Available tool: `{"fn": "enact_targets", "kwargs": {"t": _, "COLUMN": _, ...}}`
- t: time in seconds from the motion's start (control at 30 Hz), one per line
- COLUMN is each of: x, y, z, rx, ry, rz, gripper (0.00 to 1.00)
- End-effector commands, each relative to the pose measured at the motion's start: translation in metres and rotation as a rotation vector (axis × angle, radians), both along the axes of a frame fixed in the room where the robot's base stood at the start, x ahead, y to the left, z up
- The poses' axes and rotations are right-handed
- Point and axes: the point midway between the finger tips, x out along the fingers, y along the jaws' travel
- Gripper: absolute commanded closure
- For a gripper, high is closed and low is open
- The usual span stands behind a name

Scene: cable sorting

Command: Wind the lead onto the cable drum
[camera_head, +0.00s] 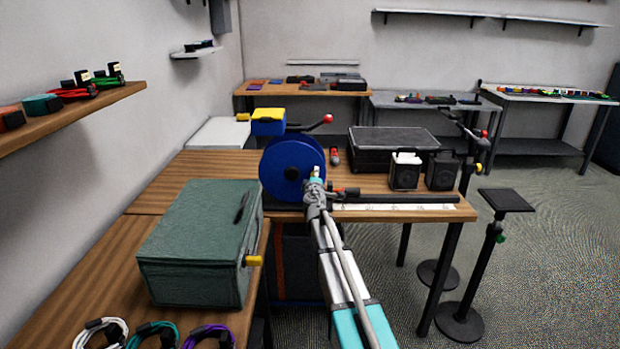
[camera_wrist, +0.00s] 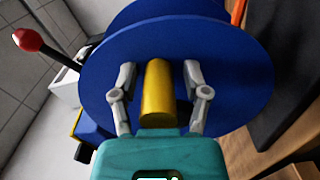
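The cable drum is a blue disc (camera_head: 285,172) standing upright on the wooden bench; its round face fills much of the wrist view (camera_wrist: 225,75). A yellow cylindrical handle (camera_wrist: 158,95) sticks out from the face. My gripper (camera_wrist: 158,78) is open, with one finger on each side of the handle and a gap showing on both sides. In the head view my gripper (camera_head: 315,178) is at the drum's right side. A black lever with a red knob (camera_head: 328,118) rises behind the drum; the knob also shows in the wrist view (camera_wrist: 27,40). I cannot make out the lead.
A green box (camera_head: 195,245) sits on the bench at left, and coiled white, teal and purple cables (camera_head: 152,335) lie in front of it. Two small black speakers (camera_head: 440,172) and a black case (camera_head: 388,140) stand right of the drum. A black stand (camera_head: 485,255) is on the floor at right.

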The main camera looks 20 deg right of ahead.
Motion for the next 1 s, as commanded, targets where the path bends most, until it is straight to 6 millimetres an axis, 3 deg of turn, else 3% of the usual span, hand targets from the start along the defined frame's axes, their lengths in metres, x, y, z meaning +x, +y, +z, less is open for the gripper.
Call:
{"fn": "enact_targets", "kwargs": {"t": 0.57, "x": -0.009, "y": 0.006, "z": 0.000, "rx": 0.000, "ry": 0.000, "rz": 0.007, "gripper": 0.29}}
{"fn": "enact_targets", "kwargs": {"t": 1.0, "x": -0.067, "y": 0.023, "z": 0.000, "rx": 0.000, "ry": 0.000, "rz": 0.008, "gripper": 0.29}}
